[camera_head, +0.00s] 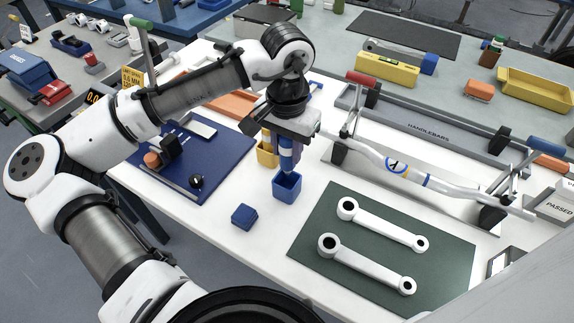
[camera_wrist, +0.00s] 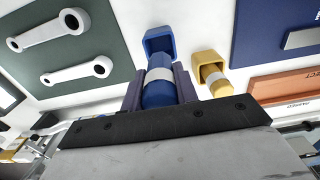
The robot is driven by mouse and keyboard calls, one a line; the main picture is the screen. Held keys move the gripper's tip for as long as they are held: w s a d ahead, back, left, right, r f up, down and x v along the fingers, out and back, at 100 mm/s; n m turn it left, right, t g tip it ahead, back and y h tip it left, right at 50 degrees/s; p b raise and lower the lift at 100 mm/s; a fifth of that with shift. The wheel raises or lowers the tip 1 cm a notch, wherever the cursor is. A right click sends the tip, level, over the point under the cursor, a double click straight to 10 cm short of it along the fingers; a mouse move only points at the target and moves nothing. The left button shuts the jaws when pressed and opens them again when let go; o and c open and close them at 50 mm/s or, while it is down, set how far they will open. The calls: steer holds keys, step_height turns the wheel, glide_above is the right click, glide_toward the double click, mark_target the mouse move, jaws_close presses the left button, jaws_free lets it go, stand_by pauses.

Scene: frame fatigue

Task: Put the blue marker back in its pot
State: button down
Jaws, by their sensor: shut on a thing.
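The blue marker (camera_head: 286,157) with a white band hangs upright in my gripper (camera_head: 287,135), its lower end over the blue pot (camera_head: 287,186). I cannot tell whether its tip is inside the pot's mouth or just above it. In the wrist view the marker (camera_wrist: 159,82) sits between the fingers of my gripper (camera_wrist: 160,90), and the open blue pot (camera_wrist: 158,40) lies just beyond its end. My gripper is shut on the marker. A yellow pot (camera_head: 266,153) stands just behind the blue one, with a yellow marker (camera_wrist: 214,80) in it in the wrist view.
A small blue block (camera_head: 244,216) lies left of the blue pot. A dark green mat (camera_head: 340,250) with two white crank arms is at the front right. A blue mat (camera_head: 225,150) with tools lies left. A clamped handlebar (camera_head: 400,172) stands right of my gripper.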

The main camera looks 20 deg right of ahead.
mark_target(287, 174)
steer(key=shift+f+p, duration=0.55)
steer(key=shift+f, duration=2.8)
steer(key=shift+f, duration=0.2)
steer(key=c, duration=1.1)
jaws_free()
steer(key=shift+f+b, duration=0.1)
steer(key=shift+b, duration=0.25)
steer(key=r, duration=0.4)
steer(key=r+b, duration=0.1)
steer(key=r, duration=0.9)
steer(key=shift+w+a+b, duration=0.15)
steer(key=shift+w+b, duration=0.2)
steer(key=shift+w, duration=0.05)
